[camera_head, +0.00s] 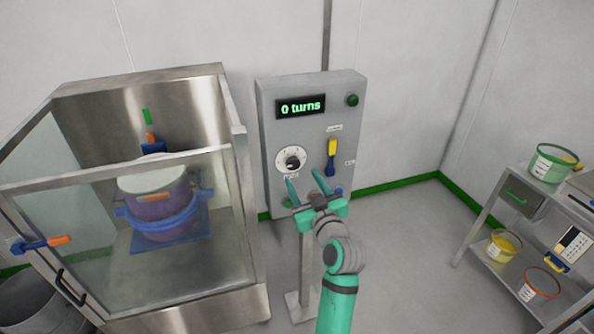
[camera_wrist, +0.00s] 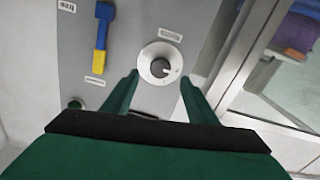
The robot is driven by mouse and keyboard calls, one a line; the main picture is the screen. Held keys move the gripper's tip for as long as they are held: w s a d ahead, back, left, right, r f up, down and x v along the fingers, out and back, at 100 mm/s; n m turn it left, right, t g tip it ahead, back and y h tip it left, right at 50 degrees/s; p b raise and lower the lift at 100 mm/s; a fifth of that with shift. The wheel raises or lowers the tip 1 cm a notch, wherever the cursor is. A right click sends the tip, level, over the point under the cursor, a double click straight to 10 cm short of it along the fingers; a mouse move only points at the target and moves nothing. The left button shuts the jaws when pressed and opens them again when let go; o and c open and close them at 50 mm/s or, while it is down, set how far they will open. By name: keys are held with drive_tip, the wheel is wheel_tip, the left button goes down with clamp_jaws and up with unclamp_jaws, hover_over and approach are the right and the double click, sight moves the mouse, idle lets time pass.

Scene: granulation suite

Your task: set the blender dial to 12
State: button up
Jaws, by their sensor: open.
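The blender dial (camera_head: 291,159) is a round white plate with a dark knob on the grey control panel (camera_head: 264,130). It also shows in the wrist view (camera_wrist: 161,64), between and beyond my fingertips. My gripper (camera_head: 304,181) is open and empty, just below and right of the dial, apart from it. In the wrist view my gripper's fingers (camera_wrist: 160,85) stand either side of the lower part of the dial. The display (camera_head: 301,106) above the dial reads "0 turns". The dial's scale marks are too small to read.
A yellow and blue lever (camera_head: 332,157) and a green button (camera_head: 352,100) are on the panel right of the dial. A glass-fronted steel cabinet (camera_head: 241,190) holding a drum (camera_head: 157,206) stands close on the left. A shelf with tubs (camera_head: 496,212) is at far right; floor between is clear.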

sight(294, 165)
drive_tip(key=shift+x, duration=3)
drive_tip(key=c, duration=1.1)
